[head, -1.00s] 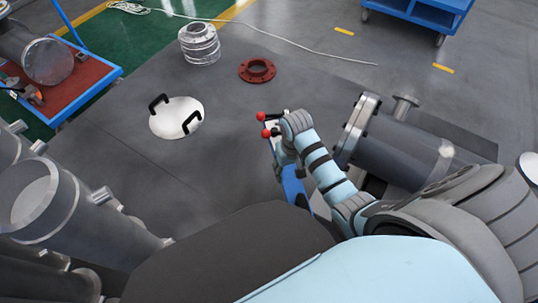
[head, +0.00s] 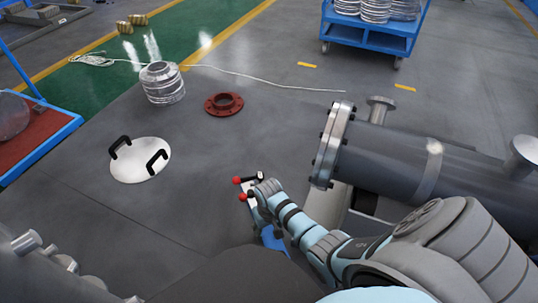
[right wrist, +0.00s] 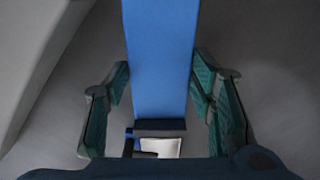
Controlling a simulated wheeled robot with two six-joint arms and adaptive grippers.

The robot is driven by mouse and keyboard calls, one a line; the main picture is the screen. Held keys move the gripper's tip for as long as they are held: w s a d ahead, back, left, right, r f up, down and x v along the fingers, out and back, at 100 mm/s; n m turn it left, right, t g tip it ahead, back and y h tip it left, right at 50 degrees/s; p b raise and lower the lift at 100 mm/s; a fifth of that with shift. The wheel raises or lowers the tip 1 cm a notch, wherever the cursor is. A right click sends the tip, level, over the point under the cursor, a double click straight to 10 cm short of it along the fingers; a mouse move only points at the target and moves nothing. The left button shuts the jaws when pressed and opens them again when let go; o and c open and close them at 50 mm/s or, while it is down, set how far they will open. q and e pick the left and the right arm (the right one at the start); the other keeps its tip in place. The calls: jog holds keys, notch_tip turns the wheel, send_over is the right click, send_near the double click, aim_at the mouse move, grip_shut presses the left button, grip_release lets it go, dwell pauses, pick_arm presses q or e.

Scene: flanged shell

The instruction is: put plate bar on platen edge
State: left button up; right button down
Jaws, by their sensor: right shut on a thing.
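My right gripper (right wrist: 160,105) is shut on a long blue bar, which I take for the plate bar (right wrist: 160,60). The bar runs up between the green finger pads in the right wrist view. In the head view, the blue bar (head: 272,238) shows beneath my right wrist, beside two red knobs (head: 240,188) and a small pale part. My right gripper's fingers are mostly hidden there. A dark clamp-like part and a white patch show at the bar's lower end in the wrist view. I cannot tell which thing is the platen. My left gripper is not in view.
A white disc with black handles (head: 135,168), a red flange ring (head: 223,104) and a silver bellows (head: 162,85) sit on the floor. A blue cart (head: 370,32) stands behind. Clear floor lies left of my gripper.

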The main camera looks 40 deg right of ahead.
aim_at(269, 232)
jog(key=shift+r, duration=0.1)
jog(key=c, duration=0.7)
grip_release()
jog(key=shift+s, duration=0.15)
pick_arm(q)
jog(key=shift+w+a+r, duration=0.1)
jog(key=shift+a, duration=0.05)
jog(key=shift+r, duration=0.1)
pick_arm(e)
jog(key=shift+r, duration=0.1)
notch_tip(269, 232, up, 5)
jog(key=p, duration=0.4)
jog(key=shift+r, duration=0.2)
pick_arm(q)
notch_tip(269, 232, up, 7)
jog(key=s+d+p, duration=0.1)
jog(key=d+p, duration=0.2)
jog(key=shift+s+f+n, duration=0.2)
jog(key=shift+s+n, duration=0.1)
pick_arm(e)
notch_tip(269, 232, up, 6)
jog(key=shift+r, duration=0.2)
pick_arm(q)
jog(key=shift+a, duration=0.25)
